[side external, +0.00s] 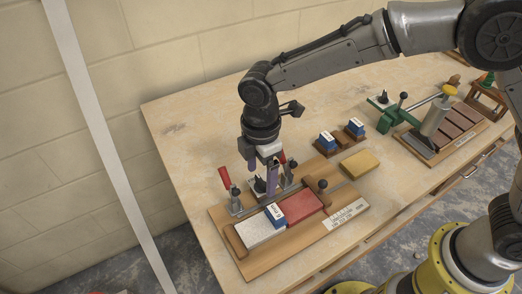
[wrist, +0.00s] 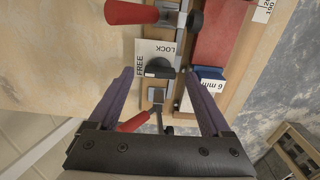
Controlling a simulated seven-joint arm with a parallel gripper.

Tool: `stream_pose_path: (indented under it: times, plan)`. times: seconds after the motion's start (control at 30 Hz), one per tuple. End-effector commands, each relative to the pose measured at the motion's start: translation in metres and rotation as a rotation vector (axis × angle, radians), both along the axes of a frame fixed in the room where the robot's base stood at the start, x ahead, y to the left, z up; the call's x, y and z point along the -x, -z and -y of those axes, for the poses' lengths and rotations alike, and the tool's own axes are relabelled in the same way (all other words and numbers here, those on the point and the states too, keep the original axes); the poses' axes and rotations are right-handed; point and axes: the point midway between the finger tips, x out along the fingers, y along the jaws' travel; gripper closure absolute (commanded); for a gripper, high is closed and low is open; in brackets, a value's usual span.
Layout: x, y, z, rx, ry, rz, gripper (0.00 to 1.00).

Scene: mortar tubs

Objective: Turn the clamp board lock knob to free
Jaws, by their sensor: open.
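The clamp board (side external: 240,268) is a wooden board on the bench, with a grey block (side external: 262,231), a red block (side external: 298,208) and red-handled toggle clamps. In the wrist view the black lock knob (wrist: 160,67) sits on a white plate (wrist: 151,50) marked FREE at left and LOCK above. A small pale mark shows at the knob's left end; I cannot tell its exact setting. My gripper (wrist: 159,73) is open, its purple fingers either side of the knob with gaps. In the side view my gripper (side external: 262,182) is low over the clamp board, partly hiding the knob area.
Red clamp handles (side external: 224,178) stand close to my gripper. A blue 6 mm block (side external: 275,213) sits between the grey and red blocks. The bench's left part is clear.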

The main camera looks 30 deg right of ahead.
Motion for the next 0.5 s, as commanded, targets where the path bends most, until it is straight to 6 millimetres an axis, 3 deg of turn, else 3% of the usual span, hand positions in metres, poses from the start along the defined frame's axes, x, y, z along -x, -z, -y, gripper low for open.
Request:
stream_pose_path:
  times: [0.5]
  plan:
    - [-0.001, -0.104, 0.000, -0.004, 0.000, 0.005, 0.18]
